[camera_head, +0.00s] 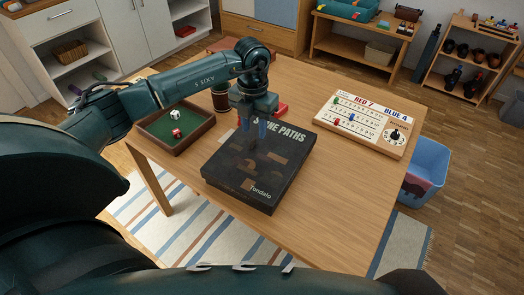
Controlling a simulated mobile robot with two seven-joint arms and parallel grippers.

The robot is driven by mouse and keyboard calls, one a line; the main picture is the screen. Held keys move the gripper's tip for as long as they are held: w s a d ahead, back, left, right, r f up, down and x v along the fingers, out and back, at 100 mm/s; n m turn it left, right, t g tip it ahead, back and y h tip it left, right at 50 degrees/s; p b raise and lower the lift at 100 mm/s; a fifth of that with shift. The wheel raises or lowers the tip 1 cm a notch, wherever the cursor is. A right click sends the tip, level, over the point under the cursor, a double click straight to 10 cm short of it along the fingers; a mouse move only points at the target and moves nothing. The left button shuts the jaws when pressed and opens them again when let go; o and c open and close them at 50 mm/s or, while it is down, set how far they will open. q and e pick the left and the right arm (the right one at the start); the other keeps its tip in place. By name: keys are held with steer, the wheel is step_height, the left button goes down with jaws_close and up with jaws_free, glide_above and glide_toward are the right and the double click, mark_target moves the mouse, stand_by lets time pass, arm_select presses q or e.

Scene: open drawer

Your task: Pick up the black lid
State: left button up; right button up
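The black lid (240,178) is the top of a flat game box with the words "STONE PATHS" along its far edge and "Tondalo" near its front corner. It lies on the wooden table, and I see no gap between the lid and the box. I cannot tell whether the fingertips touch the lid. The gripper hides part of the title. My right gripper is not in view.
A dice tray (204,132) with a red and a white die stands left of the box. A dark cup (220,97) and a red object (282,108) are behind it. A scoreboard (364,124) lies at the right. The table's front right is clear. A blue bin (428,168) stands beyond the right edge.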

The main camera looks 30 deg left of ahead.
mark_target(252, 141)
arm_select(q)
steer(key=f, duration=0.5)
steer(key=shift+a+p, duration=0.3)
steer(key=shift+c, duration=0.3)
jaws_close()
